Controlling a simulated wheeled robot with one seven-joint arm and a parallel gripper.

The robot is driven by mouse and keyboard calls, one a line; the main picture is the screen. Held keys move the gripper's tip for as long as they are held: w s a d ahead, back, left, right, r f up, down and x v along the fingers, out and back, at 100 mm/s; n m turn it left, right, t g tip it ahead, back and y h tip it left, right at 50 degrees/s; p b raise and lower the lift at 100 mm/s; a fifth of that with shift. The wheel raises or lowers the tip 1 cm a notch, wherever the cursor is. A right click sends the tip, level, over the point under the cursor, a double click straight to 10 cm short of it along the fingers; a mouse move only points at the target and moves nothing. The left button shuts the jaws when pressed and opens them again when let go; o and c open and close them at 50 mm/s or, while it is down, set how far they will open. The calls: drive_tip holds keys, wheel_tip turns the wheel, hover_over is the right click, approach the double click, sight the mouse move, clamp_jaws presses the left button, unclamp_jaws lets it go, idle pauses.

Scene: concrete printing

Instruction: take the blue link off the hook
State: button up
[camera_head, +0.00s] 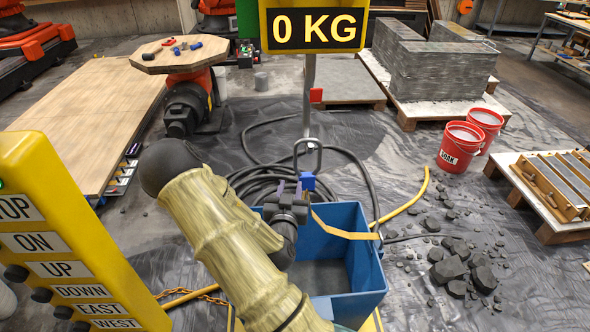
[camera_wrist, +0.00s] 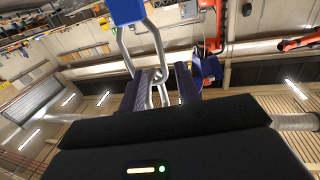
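A yellow-framed scale reading 0 KG (camera_head: 313,28) has a grey rod hanging below it. At the rod's lower end is a grey metal loop (camera_head: 308,146) with a blue block (camera_head: 308,182) at its lower side. In the wrist view the blue block (camera_wrist: 126,11) is at the top, and the bent metal loop (camera_wrist: 157,50) runs down between my fingers. My gripper (camera_head: 290,190) is just left of the blue block. Its dark fingers (camera_wrist: 163,88) stand apart around the loop's bars, with a gap showing on the right. The exact hook contact is too small to tell.
A blue bin (camera_head: 362,262) stands open below my gripper. A yellow button panel (camera_head: 75,235) is at left. Black hose (camera_head: 250,180) lies behind the bin. Rubble (camera_head: 462,262) and red buckets (camera_head: 460,146) are at right.

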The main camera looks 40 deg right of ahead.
sight(295, 163)
drive_tip(key=p+x, duration=0.3)
drive_tip(key=x, duration=0.7)
drive_tip(key=shift+w+d, duration=0.25)
drive_tip(key=shift+d, duration=0.05)
drive_tip(key=shift+w+d+p, duration=0.35)
clamp_jaws()
drive_tip(key=shift+r, duration=0.1)
idle(0.7)
